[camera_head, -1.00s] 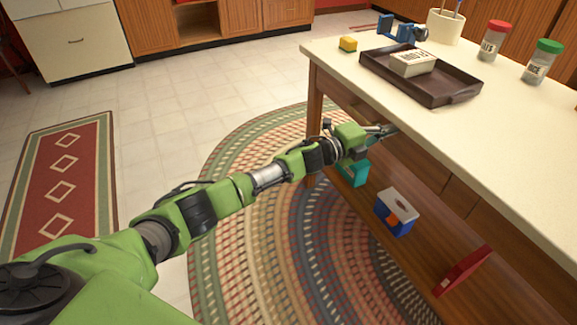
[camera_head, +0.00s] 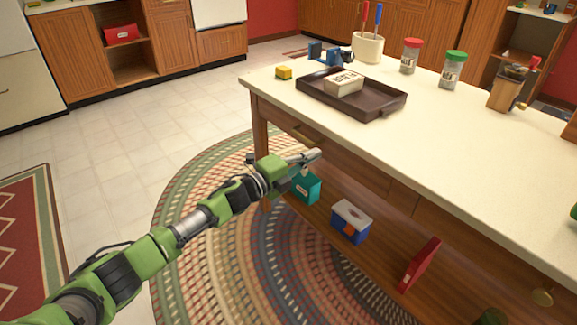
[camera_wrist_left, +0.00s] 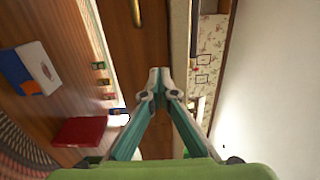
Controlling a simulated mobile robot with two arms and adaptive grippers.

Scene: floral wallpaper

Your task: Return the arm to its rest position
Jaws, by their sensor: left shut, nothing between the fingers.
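My left arm comes in from the lower left of the head view, stretched out over the braided rug. Its gripper (camera_head: 312,156) is beside the front of the kitchen island (camera_head: 440,150), below the countertop edge and above the lower shelf. In the left wrist view the two fingers (camera_wrist_left: 160,78) meet at their tips, with nothing between them. A wooden drawer front with a metal handle (camera_wrist_left: 136,12) shows beyond the fingertips there. My right gripper does not show in either view.
A teal box (camera_head: 305,187), a blue-and-white box (camera_head: 350,222) and a red box (camera_head: 420,264) are on the lower shelf. Floor left of the island is open.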

